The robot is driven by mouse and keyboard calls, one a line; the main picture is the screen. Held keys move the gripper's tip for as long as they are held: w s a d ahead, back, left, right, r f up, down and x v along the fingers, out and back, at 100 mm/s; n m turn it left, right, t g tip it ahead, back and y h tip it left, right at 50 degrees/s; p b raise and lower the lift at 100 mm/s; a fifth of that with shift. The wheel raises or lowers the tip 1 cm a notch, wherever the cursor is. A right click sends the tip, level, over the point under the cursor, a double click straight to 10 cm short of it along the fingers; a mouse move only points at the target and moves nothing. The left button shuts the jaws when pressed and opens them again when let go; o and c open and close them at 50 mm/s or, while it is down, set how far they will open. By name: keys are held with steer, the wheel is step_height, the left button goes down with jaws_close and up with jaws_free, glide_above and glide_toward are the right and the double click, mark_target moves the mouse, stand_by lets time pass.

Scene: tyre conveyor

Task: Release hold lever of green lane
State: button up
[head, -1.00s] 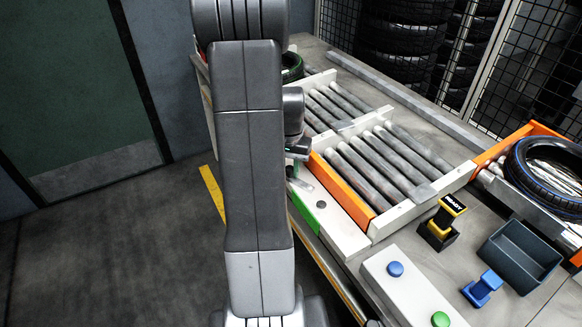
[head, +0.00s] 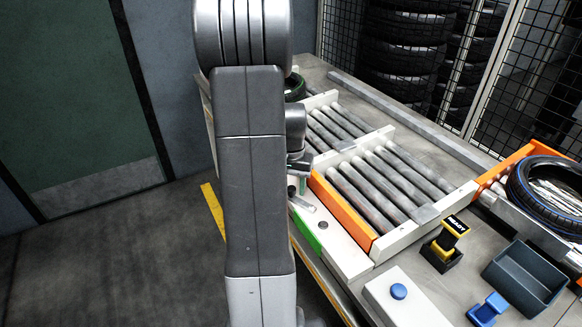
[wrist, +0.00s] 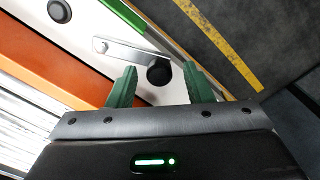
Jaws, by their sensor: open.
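The hold lever is a flat grey metal bar (wrist: 122,48) with a round black knob (wrist: 159,73), lying on a white rail with a green edge strip (wrist: 124,14). The bar also shows in the head view (head: 303,204), beside the green strip (head: 306,231). My gripper (wrist: 159,67) is open, its green fingers on either side of the knob. Clear gaps show between each finger and the knob; I cannot tell the height between them. In the head view my arm hides most of the gripper.
An orange rail (head: 342,213) runs beside the white rail, with metal rollers (head: 372,190) beyond it. A blue-ringed tyre (head: 548,197), a yellow-black stamp (head: 446,240), a dark bin (head: 524,280) and a blue button (head: 398,291) are to the right.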

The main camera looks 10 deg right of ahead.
step_height(320, 180, up, 12)
steer(key=shift+r, duration=0.25)
stand_by(0.3)
step_height(320, 180, down, 14)
steer(key=shift+r, duration=0.1)
stand_by(0.5)
steer(key=shift+r, duration=0.1)
